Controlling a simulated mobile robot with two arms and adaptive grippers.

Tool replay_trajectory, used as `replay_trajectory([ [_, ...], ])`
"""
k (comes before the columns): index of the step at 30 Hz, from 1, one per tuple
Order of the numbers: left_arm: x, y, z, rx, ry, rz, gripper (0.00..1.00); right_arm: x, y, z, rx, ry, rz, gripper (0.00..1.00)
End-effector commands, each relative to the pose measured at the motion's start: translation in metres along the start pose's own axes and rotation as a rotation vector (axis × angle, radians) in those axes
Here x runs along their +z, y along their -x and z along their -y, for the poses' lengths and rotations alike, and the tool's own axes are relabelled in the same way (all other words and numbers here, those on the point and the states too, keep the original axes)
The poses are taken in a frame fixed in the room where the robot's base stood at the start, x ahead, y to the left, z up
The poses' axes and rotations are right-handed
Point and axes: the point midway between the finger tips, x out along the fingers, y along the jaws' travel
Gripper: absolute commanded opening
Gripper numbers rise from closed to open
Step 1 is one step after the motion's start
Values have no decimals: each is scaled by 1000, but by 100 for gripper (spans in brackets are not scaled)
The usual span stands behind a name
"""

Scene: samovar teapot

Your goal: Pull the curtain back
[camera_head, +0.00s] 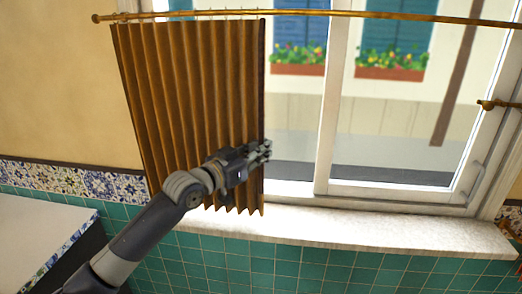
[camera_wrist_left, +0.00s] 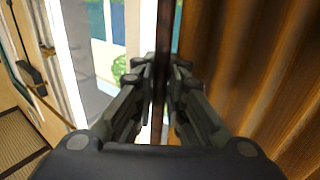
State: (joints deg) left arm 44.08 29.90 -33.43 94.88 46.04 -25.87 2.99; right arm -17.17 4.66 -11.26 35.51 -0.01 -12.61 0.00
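The brown pleated curtain (camera_head: 185,90) hangs from a rod over the left part of the window, with its right edge near the middle of the head view. My left gripper (camera_head: 264,151) is at that right edge, in the lower half of the curtain. In the left wrist view, the fingers of my left gripper (camera_wrist_left: 162,75) are closed in on both sides of the curtain's dark edge strip, with the curtain folds (camera_wrist_left: 245,70) to the right. My right gripper is not in view.
The window (camera_head: 325,110) right of the curtain is uncovered, with a handle (camera_head: 490,104) at the far right. A pale sill (camera_head: 370,230) lies below. A white counter (camera_head: 35,235) stands at the lower left.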

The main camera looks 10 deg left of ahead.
Motion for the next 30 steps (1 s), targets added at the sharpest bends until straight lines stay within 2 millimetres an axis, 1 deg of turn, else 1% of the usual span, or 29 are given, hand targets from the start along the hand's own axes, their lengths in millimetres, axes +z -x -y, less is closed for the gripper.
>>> replay_trajectory([
  [1,6,0,-2,3,2,10,19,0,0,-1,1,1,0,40],
  [10,2,0,-1,1,1,3,19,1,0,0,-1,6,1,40],
  [14,2,7,0,-1,0,2,19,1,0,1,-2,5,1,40],
  [17,2,19,0,-1,0,2,19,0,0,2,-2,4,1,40],
  [27,3,89,0,-1,-2,7,19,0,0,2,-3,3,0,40],
  [30,3,105,0,0,-1,6,19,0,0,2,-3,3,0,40],
])
